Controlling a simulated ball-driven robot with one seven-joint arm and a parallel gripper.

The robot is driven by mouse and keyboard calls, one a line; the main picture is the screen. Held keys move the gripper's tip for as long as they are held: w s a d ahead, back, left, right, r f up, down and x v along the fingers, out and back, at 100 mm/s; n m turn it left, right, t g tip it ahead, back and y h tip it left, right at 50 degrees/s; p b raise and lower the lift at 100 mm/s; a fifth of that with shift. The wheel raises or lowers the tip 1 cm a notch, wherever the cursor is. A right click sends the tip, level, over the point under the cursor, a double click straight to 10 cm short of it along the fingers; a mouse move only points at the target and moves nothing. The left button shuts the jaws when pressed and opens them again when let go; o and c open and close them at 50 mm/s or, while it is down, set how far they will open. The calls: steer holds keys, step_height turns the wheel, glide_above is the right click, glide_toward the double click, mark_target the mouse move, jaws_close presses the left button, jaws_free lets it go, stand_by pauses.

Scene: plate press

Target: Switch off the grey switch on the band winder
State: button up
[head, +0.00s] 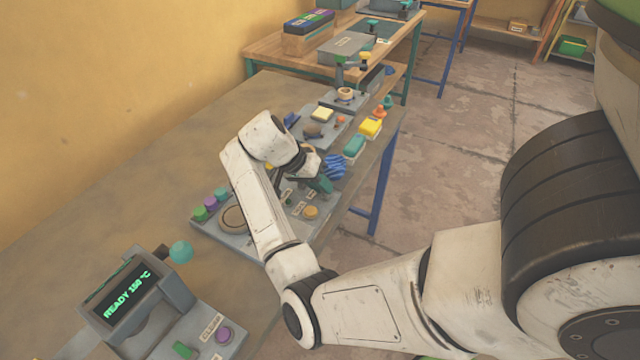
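A grey panel (205,229) with a round disc (233,218) and green and purple knobs (209,203) lies under my arm; it appears to be the band winder. Small labels, an orange button (311,212) and a dark green part (322,184) show at its right. I cannot make out the grey switch for certain; my arm and gripper cover part of the panel. My gripper (309,172) is over the panel's far right part, beside a blue striped item (335,167). Its fingers are small and dark here, and I cannot tell whether they are open or touching anything.
A press unit with a lit "READY 150 °C" display (127,294) stands at the front left. The table's left side (130,190) is clear.

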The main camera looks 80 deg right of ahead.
mark_target(332, 201)
jaws_close()
steer(key=shift+s, duration=0.1)
steer(key=shift+s+a+r+t, duration=0.1)
steer(key=shift+s+t, duration=0.2)
steer(key=shift+t, duration=0.6)
steer(key=shift+s+a+m+t+h, duration=0.1)
steer(key=shift+s+m+t+h, duration=0.25)
steer(key=shift+t, duration=0.45)
steer(key=t+b, duration=0.2)
steer(key=s+m+t+h+b, duration=0.1)
steer(key=b, duration=0.1)
steer(key=shift+a+f, duration=0.15)
steer(key=shift+f, duration=0.1)
steer(key=t+b, duration=0.1)
steer(key=b, duration=0.1)
steer(key=s+t+b, duration=0.1)
steer(key=shift+a+t+h+b, duration=0.1)
steer(key=shift+t+h+b, duration=0.2)
steer(key=shift+b, duration=0.1)
steer(key=shift+m, duration=0.25)
steer(key=shift+o, duration=1.1)
jaws_free()
steer(key=shift+r, duration=0.1)
